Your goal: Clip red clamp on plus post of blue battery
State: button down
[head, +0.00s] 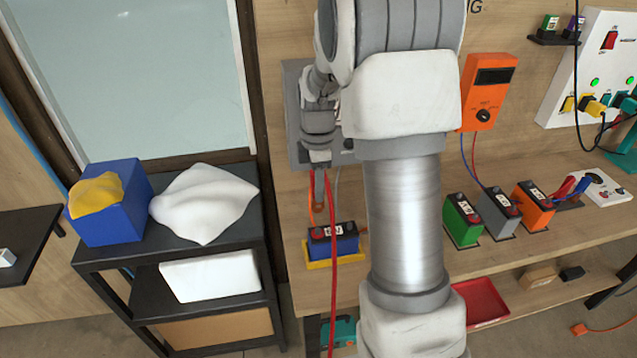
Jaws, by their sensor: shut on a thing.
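The blue battery (345,246) stands on a yellow tray on the bench, left of my arm. My gripper (319,190) points down above the battery and is shut on what looks like the red clamp, mostly hidden by the fingers. A red cable (332,265) runs down from the gripper, passing in front of the battery. A small orange-brown tip (320,206) shows below the fingers, apart from or near the post; I cannot tell contact.
Green (462,222), grey (499,212) and orange (534,206) batteries stand right of my arm. Red and blue clamps (573,187) lie beyond them. An orange meter (487,92) hangs on the wall. A black shelf unit (180,254) stands left.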

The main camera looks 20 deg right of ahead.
dwell(0.3)
jog(key=shift+f+b, duration=2.2)
jog(key=shift+f, duration=0.75)
jog(key=shift+f+b, duration=1.15)
jog(key=shift+f, duration=0.4)
jog(key=c, duration=0.6)
grip_release()
notch_tip(320, 180, up, 17)
jog(key=shift+r, duration=0.2)
